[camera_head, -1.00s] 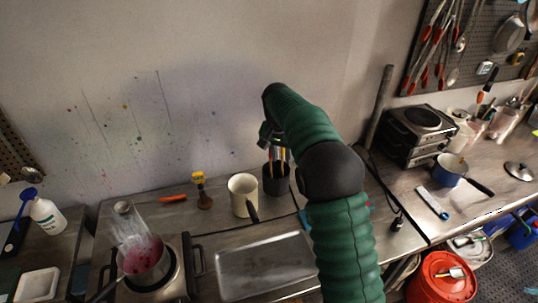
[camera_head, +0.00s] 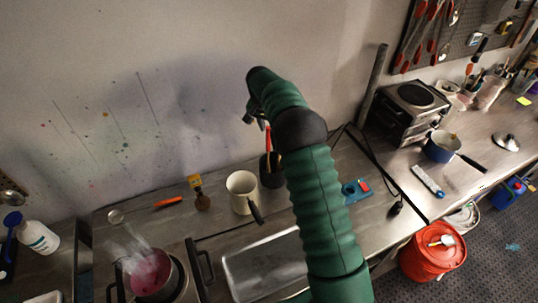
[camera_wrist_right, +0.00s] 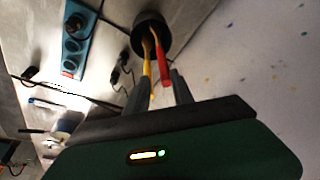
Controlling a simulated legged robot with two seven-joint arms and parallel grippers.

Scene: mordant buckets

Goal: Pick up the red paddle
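The red paddle (camera_head: 268,140) stands handle-up in a black cup (camera_head: 271,171) by the wall; its lower part is hidden inside. In the right wrist view the red paddle (camera_wrist_right: 161,62) stands beside a yellow handle (camera_wrist_right: 147,62) in the black cup (camera_wrist_right: 151,33). My right gripper (camera_head: 251,114) is above the cup, partly hidden by my own arm in the head view. In the wrist view its two fingers (camera_wrist_right: 160,92) are apart, with the upper ends of the handles near the gap; I see no clear grip on either. My left gripper is not in view.
A cream mug (camera_head: 241,190) stands left of the cup. A metal tray (camera_head: 262,268) lies in front. A steaming pot (camera_head: 150,274) is at left. A blue power strip (camera_head: 356,190) lies to the right. A red bucket (camera_head: 434,256) stands at lower right.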

